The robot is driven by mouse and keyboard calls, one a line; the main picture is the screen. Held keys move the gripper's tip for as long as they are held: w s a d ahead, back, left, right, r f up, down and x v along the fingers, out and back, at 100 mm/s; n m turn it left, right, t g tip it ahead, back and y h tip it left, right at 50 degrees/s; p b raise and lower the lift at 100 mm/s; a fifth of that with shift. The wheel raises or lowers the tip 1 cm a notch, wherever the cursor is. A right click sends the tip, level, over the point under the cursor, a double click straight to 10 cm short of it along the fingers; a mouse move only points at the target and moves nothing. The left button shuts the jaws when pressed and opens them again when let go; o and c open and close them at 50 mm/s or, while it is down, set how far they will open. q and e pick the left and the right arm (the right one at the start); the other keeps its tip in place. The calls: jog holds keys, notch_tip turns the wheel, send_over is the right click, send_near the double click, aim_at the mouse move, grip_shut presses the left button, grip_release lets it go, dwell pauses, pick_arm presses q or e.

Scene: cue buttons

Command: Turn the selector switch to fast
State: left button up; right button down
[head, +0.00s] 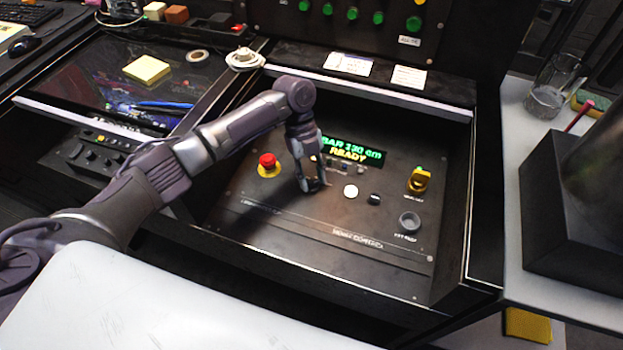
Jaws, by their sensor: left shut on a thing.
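The sloping dark control panel (300,222) is in the middle of the head view. My left gripper (313,186) points down onto it, between the red mushroom button (267,161) and the white button (350,191). It is shut on a small dark control, which I take to be the selector switch. The fingers hide most of the switch, so its pointer and its slow and fast marks cannot be read. The green display (350,150) behind the gripper reads "BAR 130 cm READY", partly covered by my arm. My right gripper is not in view.
A black button (374,199), a yellow switch (419,180) and a grey round knob (409,222) sit to the right on the panel. A raised frame surrounds the panel. A glass jug (546,95) stands on the pale surface at right.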

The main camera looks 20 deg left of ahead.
pick_arm(q)
jog(key=shift+m, duration=0.4)
jog(key=o, duration=1.2)
jog(key=shift+c, duration=0.2)
jog(key=shift+w, duration=0.1)
jog(key=v, duration=1.2)
jog(key=shift+d, duration=0.2)
jog(key=shift+r, duration=0.15)
